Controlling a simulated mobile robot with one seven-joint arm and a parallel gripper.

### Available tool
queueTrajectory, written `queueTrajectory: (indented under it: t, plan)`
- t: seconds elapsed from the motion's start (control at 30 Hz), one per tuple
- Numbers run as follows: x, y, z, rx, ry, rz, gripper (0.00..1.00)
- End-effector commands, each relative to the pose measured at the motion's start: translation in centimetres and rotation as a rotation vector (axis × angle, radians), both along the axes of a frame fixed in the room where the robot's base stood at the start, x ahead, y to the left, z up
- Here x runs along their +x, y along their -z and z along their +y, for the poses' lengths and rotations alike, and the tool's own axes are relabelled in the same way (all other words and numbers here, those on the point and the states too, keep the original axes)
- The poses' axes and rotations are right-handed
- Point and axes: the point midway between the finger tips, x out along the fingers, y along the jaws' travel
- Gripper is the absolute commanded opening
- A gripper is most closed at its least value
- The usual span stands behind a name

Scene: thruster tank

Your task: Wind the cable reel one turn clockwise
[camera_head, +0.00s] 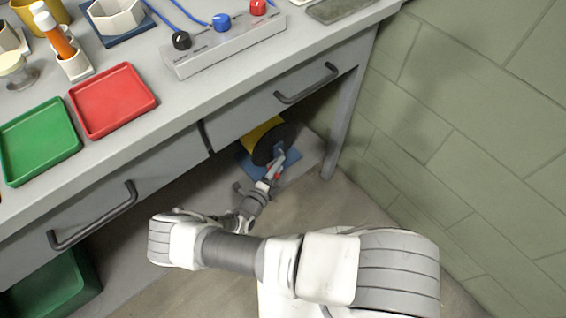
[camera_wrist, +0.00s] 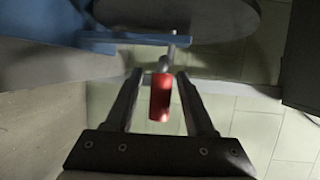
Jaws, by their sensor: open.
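The cable reel (camera_head: 265,136) stands under the bench near its right leg. It has a dark round flange and a yellow drum, and it sits on a blue base. In the wrist view the dark flange (camera_wrist: 190,14) is at the top, with a blue bar (camera_wrist: 135,38) in front of it. A red crank handle (camera_wrist: 160,98) points from the reel towards my gripper (camera_wrist: 158,78). My gripper is open, with one finger on each side of the red handle and gaps visible beside it. In the head view my gripper (camera_head: 269,180) is at the reel's front, partly hiding the handle.
The bench drawers with bar handles (camera_head: 307,83) overhang the reel. A bench leg (camera_head: 350,118) and a tiled wall (camera_head: 480,130) are to the right. A green bin (camera_head: 55,285) stands below at left. Trays and a knob box (camera_head: 225,45) are on the bench top.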

Motion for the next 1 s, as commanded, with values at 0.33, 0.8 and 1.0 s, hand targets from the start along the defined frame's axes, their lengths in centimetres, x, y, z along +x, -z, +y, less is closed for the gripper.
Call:
queueTrajectory:
  t: [0.33, 0.8, 1.0]
  plan:
    - [0.14, 0.07, 0.05, -0.001, -0.002, 0.000, 0.55]
    - [0.13, 0.06, 0.06, 0.000, -0.002, 0.000, 0.00]
    - [0.13, 0.06, 0.06, 0.000, -0.002, 0.000, 0.00]
